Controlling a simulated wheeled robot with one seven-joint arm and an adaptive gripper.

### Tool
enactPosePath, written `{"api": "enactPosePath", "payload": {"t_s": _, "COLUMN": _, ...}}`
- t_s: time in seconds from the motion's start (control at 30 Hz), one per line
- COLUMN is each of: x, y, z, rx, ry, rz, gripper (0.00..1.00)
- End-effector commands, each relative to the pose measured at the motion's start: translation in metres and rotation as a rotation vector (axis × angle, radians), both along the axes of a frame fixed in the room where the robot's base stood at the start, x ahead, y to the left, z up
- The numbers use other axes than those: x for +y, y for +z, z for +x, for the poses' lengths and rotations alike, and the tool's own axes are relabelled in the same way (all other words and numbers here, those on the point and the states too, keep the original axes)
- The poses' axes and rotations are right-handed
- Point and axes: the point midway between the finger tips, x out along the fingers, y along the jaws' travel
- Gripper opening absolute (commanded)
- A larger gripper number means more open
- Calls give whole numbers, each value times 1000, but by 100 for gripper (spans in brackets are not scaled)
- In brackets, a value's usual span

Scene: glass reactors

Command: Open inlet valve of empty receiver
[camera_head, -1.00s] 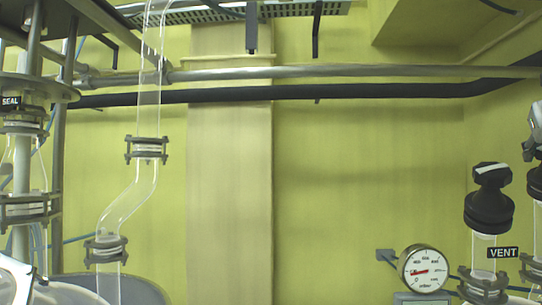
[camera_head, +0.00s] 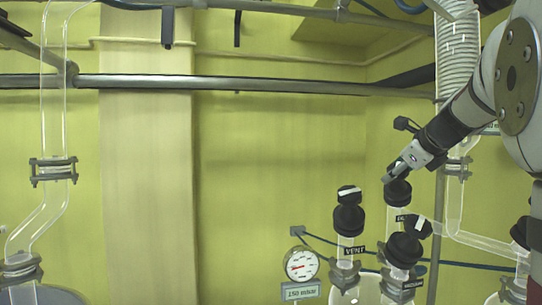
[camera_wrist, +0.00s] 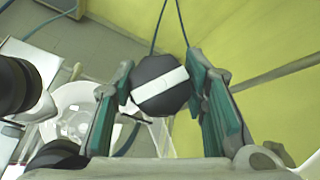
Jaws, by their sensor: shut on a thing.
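A black valve cap (camera_head: 397,192) tops a glass neck in the head view. A small dark label below it is partly hidden and I cannot read it. In the wrist view the same cap (camera_wrist: 146,86) is black with a white bar across its top, tilted slightly. My gripper (camera_head: 400,170) comes down on this cap from the upper right. In the wrist view its teal-padded fingers stand on either side of the cap, shut on it. The receiver below shows only in part, as a rounded glass vessel (camera_wrist: 75,107) in the wrist view.
Two similar black caps stand close by: the VENT valve (camera_head: 348,220) at left and another (camera_head: 404,250) in front. A round gauge (camera_head: 301,264) sits above a display reading 150 mbar (camera_head: 301,292). Glass piping (camera_head: 470,236) runs at right.

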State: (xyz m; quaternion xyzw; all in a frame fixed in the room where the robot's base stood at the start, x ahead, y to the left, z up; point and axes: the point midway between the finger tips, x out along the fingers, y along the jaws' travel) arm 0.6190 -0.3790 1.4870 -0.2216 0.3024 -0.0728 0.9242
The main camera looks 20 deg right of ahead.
Motion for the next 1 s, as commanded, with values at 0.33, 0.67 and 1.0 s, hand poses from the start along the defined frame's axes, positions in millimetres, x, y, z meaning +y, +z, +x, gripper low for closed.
{"api": "enactPosePath", "payload": {"t_s": 0.33, "x": 0, "y": 2, "z": -4, "rx": 132, "ry": 256, "rz": -92, "gripper": 12}}
{"api": "enactPosePath", "payload": {"t_s": 0.67, "x": 1, "y": 0, "z": -2, "rx": 208, "ry": 403, "rz": -145, "gripper": 12}}
{"api": "enactPosePath", "payload": {"t_s": 1.0, "x": 1, "y": -1, "z": -1, "rx": 232, "ry": 449, "rz": -162, "gripper": 12}}
